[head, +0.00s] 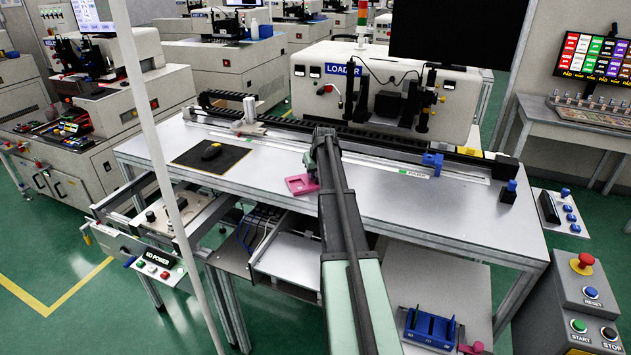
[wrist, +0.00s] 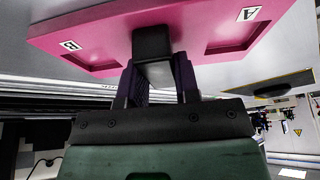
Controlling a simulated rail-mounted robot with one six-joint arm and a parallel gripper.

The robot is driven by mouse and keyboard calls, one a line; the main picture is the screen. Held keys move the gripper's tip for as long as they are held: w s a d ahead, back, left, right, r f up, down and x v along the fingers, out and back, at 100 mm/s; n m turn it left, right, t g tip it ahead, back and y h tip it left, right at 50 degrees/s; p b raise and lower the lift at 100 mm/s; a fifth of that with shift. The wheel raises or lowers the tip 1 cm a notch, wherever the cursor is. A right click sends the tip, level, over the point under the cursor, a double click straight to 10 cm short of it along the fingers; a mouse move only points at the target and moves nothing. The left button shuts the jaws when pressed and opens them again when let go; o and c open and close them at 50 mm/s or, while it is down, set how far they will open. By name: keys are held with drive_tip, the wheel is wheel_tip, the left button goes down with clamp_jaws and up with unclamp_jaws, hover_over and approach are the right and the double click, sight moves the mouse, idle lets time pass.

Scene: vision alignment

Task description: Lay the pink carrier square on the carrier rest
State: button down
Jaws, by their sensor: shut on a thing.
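The pink carrier (head: 301,184) shows beside the end of my arm, over the middle of the metal table. In the wrist view the pink carrier (wrist: 105,38) fills the top, with white labels "A" and "B" and two recessed areas. My gripper (wrist: 158,80) is shut on the carrier's dark block-shaped grip. The carrier looks slightly tilted in that view, and I cannot tell whether it touches the table. My arm hides the gripper's fingers and part of the carrier in the head view. I cannot tell which surface is the carrier rest.
A black mat (head: 190,160) with a dark mouse-like object lies on the table's left. A rail with a blue block (head: 433,162) runs along the back, before the LOADER machine (head: 385,85). A blue rack (head: 430,328) stands on a lower shelf. The table's right is mostly clear.

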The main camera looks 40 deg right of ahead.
wheel_tip(320, 180, up, 20)
drive_tip(key=p, duration=2)
